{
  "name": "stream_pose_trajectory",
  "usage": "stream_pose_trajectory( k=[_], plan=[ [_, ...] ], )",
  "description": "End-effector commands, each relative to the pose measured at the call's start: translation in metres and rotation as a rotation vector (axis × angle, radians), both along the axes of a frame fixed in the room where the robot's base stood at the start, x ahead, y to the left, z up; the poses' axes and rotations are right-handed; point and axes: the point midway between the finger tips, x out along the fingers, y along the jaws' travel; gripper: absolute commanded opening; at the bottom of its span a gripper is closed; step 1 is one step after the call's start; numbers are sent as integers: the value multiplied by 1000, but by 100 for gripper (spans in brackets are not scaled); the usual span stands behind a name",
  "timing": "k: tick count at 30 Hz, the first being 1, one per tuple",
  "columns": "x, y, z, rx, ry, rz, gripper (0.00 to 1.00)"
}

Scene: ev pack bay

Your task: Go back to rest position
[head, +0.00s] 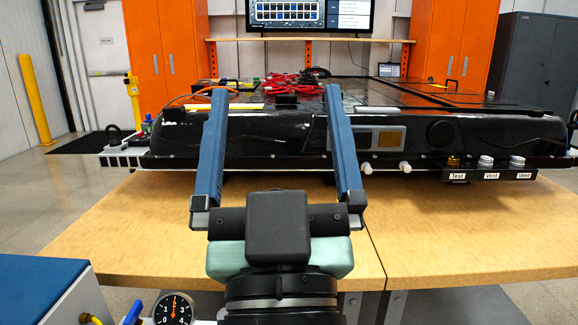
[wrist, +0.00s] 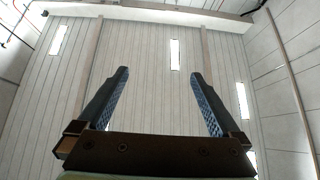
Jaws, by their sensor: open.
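My gripper (head: 275,115) is in the middle of the head view, with its two blue fingers spread wide apart and nothing between them. The fingers stand in front of the long black battery pack (head: 480,138) on the wooden table. In the wrist view my gripper (wrist: 158,75) also shows open and empty, against the panelled wall or ceiling with bright light strips. No object is held. The fingers hide part of the pack's front side; I cannot tell how far they are from it.
The wooden table (head: 97,222) has a clear front strip. Red cables (head: 290,84) lie on the pack. Fittings labelled Test and Vent (head: 487,170) are at its right front. A blue box (head: 40,285) and a gauge (head: 174,309) are at lower left. A yellow post (head: 36,100) stands left.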

Motion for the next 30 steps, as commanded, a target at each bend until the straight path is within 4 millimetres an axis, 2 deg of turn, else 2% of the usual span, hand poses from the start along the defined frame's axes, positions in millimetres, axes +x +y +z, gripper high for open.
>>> stream_pose_trajectory(
  k=[1,7,9,17,30],
  plan=[
    [-10,-2,23,5,-43,-6,100],
    [-49,-10,87,35,-158,-27,100],
    [-45,-10,107,34,-144,-25,100],
    [-44,-9,168,33,-142,-25,100],
    [-43,-9,299,32,-141,-23,100]
  ],
)
